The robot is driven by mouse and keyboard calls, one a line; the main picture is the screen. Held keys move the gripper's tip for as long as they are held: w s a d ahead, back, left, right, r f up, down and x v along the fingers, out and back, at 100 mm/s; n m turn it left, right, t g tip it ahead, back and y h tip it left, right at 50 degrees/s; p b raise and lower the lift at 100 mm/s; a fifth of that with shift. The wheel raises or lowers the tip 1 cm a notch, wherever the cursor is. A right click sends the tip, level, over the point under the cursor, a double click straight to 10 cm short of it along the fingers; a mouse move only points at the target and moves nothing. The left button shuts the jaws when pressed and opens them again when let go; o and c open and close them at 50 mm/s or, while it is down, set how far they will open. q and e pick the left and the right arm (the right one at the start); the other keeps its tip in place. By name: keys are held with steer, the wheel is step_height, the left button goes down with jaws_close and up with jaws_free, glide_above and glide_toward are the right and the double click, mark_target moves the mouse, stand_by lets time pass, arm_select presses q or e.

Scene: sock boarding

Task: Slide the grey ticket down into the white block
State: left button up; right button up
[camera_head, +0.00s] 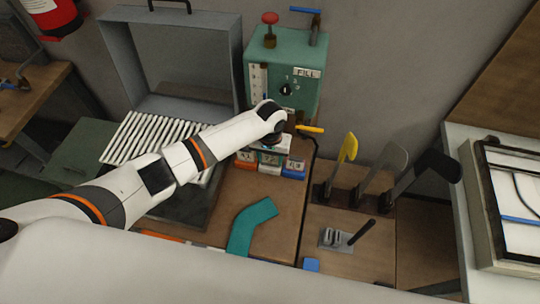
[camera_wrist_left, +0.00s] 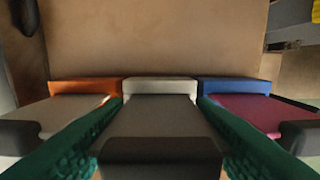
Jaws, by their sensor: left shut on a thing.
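My left gripper (camera_head: 271,154) reaches over a row of small blocks at the foot of the green box. In the left wrist view its green-padded fingers (camera_wrist_left: 160,130) are shut on the two sides of the grey ticket (camera_wrist_left: 160,118), which has a dark top end. The ticket's far end is at the white block (camera_wrist_left: 160,86), in line with it. I cannot tell how deep it sits in the block. The white block is between an orange block (camera_wrist_left: 85,86) and a blue block (camera_wrist_left: 235,86). My right gripper is out of view.
The orange block has a pale grey ticket (camera_wrist_left: 55,115), the blue one a maroon ticket (camera_wrist_left: 250,113). The green box (camera_head: 283,75) stands behind. Several upright paddle shapes (camera_head: 347,150) stand to the right. A teal bent shape (camera_head: 250,226) lies in front on the bench.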

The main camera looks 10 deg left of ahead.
arm_select(q)
steer(key=shift+f, duration=0.45)
steer(key=o, duration=0.8)
steer(key=shift+r, duration=0.1)
step_height(320, 180, up, 12)
steer(key=shift+b, duration=0.6)
steer(key=shift+s, duration=0.1)
